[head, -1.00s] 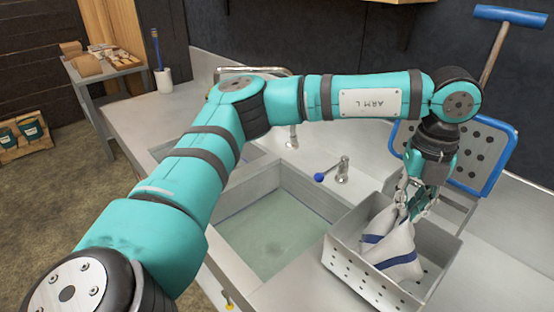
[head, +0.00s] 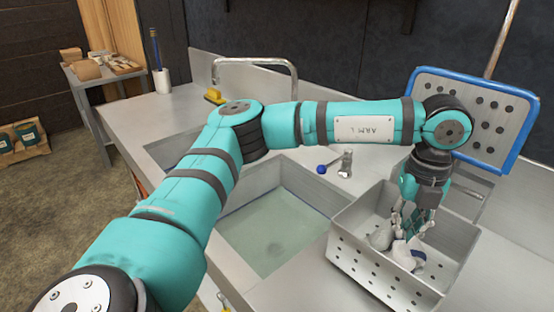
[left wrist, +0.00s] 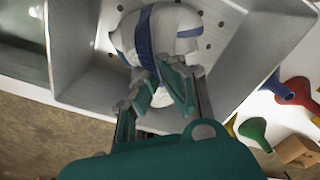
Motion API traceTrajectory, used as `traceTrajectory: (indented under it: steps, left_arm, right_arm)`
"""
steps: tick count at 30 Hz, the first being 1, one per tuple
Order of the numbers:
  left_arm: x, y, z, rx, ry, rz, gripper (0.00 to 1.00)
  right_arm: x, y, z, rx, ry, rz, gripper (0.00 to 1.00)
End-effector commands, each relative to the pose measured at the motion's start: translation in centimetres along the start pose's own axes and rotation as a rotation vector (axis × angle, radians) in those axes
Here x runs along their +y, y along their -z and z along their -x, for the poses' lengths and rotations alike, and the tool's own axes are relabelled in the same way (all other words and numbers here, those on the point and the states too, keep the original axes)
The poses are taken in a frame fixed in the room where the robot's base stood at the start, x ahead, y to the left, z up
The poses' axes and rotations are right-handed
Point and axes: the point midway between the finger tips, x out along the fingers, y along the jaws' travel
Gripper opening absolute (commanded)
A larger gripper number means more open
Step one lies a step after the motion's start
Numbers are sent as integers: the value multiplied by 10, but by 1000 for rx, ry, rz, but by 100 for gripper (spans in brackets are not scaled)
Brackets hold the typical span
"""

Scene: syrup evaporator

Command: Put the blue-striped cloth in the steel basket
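The white cloth with blue stripes (head: 404,256) is inside the perforated steel basket (head: 362,268), bunched low against its floor. The left wrist view also shows the cloth (left wrist: 172,28) inside the basket (left wrist: 75,60), with a blue stripe running toward the fingertips. My left gripper (head: 408,226) points down into the basket. In the left wrist view its fingertips (left wrist: 158,74) angle toward each other with cloth pinched between them. The fingers and basket wall hide part of the cloth in the head view. My right gripper is in neither view.
A sink basin (head: 270,235) with water lies left of the basket. A faucet (head: 255,62) and a small blue-knobbed tap (head: 340,163) stand behind. A blue-rimmed perforated panel (head: 470,115) leans behind the basket. Coloured funnels (left wrist: 290,92) lie beside the basket.

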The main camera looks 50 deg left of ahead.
Motion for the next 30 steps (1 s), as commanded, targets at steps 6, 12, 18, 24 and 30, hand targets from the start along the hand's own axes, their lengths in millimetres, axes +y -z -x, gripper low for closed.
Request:
traceTrajectory:
  steps: [6,12,18,24,30]
  left_arm:
    - [1,0,-27,1,-1,0,0]
    - [2,0,-44,1,0,1,0]
    - [2,0,-47,1,0,1,0]
    - [2,0,-46,1,0,1,9]
    - [2,0,-46,1,0,0,30]
  right_arm:
    - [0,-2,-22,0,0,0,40]
    - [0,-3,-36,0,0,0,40]
    - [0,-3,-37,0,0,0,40]
    - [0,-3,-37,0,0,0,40]
    - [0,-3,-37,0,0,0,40]
